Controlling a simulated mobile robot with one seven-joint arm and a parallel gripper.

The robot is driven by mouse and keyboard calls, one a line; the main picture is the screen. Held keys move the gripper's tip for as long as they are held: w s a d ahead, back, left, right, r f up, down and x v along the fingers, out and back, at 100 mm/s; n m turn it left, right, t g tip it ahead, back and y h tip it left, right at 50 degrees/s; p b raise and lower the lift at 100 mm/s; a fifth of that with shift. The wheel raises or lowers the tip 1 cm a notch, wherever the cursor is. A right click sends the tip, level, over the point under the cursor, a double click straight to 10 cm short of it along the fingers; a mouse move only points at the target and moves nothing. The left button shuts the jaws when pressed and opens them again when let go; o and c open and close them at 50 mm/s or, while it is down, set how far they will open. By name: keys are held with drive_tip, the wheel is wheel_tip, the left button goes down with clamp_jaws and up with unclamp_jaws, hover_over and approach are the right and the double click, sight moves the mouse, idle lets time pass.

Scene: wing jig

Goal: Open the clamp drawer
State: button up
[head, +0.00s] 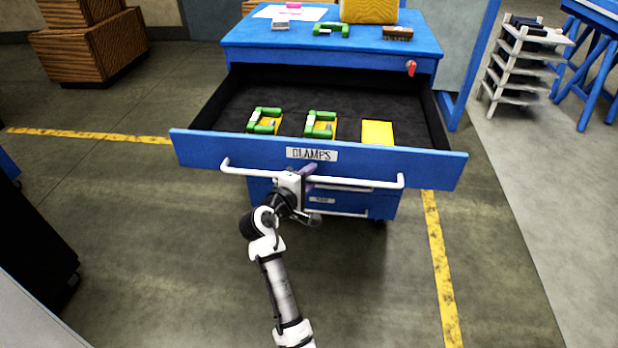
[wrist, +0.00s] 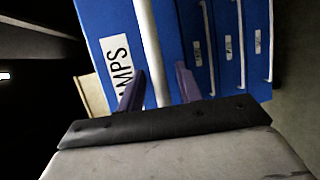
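The clamp drawer (head: 205,145), with a blue front and a label reading CLAMPS (head: 311,154), is pulled far out of the blue cabinet. Its white bar handle (head: 250,171) runs across the front. My gripper (head: 305,172) is at the middle of the handle. In the wrist view the handle (wrist: 151,50) passes between the two purple fingers of my gripper (wrist: 160,85). The fingers stand apart, with a gap visible beside the bar. Inside the drawer are two green clamps (head: 265,120) (head: 320,124) on yellow pieces and a bare yellow block (head: 377,132).
The cabinet top (head: 260,38) carries a green clamp (head: 331,30), a brush (head: 398,33) and a yellow box (head: 369,10). Closed drawers (head: 380,206) sit below. A white rack (head: 515,65) stands right; wooden crates (head: 90,45) stand back left.

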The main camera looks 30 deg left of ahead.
drive_tip(key=s+a+r+b, duration=0.1)
drive_tip(key=s+r+b, duration=0.1)
drive_tip(key=s, duration=1.1)
drive_tip(key=shift+s+r+b, duration=0.25)
drive_tip(key=shift+s+b, duration=0.05)
drive_tip(key=shift+b, duration=0.2)
